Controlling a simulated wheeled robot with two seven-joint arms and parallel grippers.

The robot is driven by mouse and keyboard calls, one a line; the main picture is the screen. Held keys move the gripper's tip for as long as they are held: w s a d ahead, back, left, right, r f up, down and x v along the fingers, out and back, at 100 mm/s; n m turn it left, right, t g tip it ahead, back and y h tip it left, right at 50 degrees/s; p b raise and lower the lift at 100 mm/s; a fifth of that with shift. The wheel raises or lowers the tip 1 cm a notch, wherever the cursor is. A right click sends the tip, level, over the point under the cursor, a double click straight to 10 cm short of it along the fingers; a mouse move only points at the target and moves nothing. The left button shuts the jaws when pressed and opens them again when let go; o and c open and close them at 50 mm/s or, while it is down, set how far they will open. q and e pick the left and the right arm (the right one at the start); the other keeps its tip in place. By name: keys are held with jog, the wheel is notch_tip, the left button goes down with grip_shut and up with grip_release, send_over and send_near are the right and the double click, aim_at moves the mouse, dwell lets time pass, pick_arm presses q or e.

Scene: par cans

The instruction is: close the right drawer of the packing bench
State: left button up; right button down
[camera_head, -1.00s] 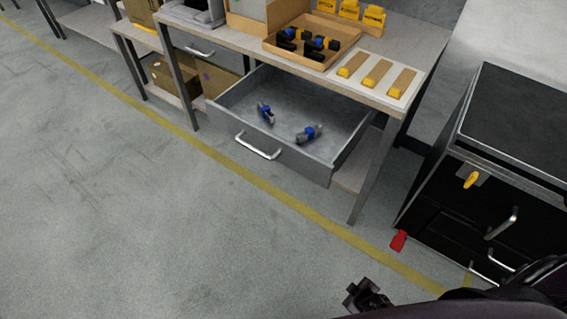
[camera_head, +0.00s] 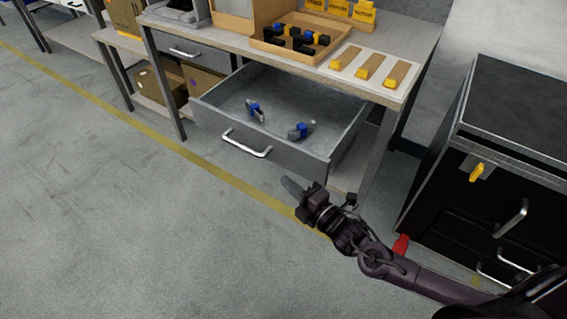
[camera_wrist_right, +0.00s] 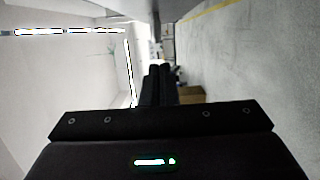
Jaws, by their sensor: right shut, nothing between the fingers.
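The right drawer (camera_head: 225,127) of the packing bench (camera_head: 215,52) is pulled well out, with a silver bar handle (camera_head: 247,143) on its grey front. Two blue-and-grey items (camera_head: 255,111) (camera_head: 301,130) lie inside it. My right gripper (camera_head: 292,189) is in front of the drawer's right part, below and apart from the handle, pointing to the left. In the right wrist view its fingers (camera_wrist_right: 158,84) are together with nothing between them. My left gripper is not in view.
A black cabinet (camera_head: 480,150) with a yellow key-like tag stands at the right. A red object (camera_head: 401,245) is on the floor beside it. The bench top holds a cardboard tray (camera_head: 262,44) and yellow-ended blocks (camera_head: 368,68). Floor in front is clear.

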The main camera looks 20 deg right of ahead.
aim_at(284, 162)
jog(key=w, duration=0.7)
jog(key=shift+w, duration=0.25)
jog(key=shift+w+d, duration=0.2)
jog(key=shift+d, duration=0.1)
